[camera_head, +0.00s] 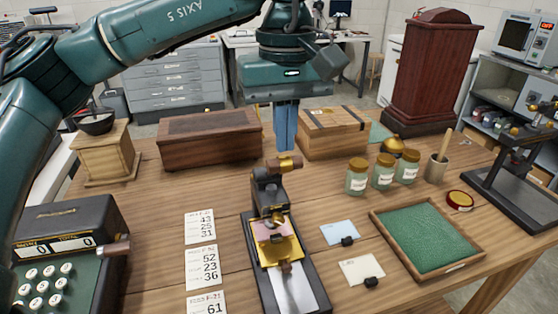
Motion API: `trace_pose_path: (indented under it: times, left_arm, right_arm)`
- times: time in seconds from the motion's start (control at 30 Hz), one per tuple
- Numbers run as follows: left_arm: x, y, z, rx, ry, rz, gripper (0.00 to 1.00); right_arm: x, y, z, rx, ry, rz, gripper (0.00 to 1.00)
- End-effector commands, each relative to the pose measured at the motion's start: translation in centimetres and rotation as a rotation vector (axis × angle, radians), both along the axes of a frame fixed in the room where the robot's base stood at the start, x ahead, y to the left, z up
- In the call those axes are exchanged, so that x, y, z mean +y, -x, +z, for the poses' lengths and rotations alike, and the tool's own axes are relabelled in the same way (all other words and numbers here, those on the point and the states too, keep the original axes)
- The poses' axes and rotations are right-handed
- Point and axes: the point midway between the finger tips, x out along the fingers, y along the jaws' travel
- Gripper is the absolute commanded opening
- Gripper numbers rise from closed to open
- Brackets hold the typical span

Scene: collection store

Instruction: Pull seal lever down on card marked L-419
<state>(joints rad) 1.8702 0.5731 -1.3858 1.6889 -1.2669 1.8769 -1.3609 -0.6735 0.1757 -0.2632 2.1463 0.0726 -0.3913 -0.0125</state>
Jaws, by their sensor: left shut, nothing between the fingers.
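My right gripper is out of view.
Number sheets (201,264) and an adding machine (65,250) are to the left. A green-lined tray (428,236) and several jars (383,172) are to the right. Wooden boxes (210,139) line the back.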

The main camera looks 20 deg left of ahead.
Motion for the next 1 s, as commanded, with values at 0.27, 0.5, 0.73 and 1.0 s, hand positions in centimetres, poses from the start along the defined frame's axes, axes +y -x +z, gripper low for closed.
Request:
trace_pose_path:
  times: [0.27,0.5,0.73,1.0]
  left_arm:
    - [0.0,0.0,-1.0,0.000,0.000,0.000,0.00]
    - [0.0,0.0,-1.7,0.001,-0.001,0.001,0.00]
    - [0.0,0.0,-2.1,0.000,-0.002,0.002,0.00]
    - [-0.3,0.5,-3.4,0.001,-0.003,0.002,0.00]
  right_arm:
    - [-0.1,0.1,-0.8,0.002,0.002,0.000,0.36]
    - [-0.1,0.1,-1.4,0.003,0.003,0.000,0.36]
    - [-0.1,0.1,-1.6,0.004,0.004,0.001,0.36]
    - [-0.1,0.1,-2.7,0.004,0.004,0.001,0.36]
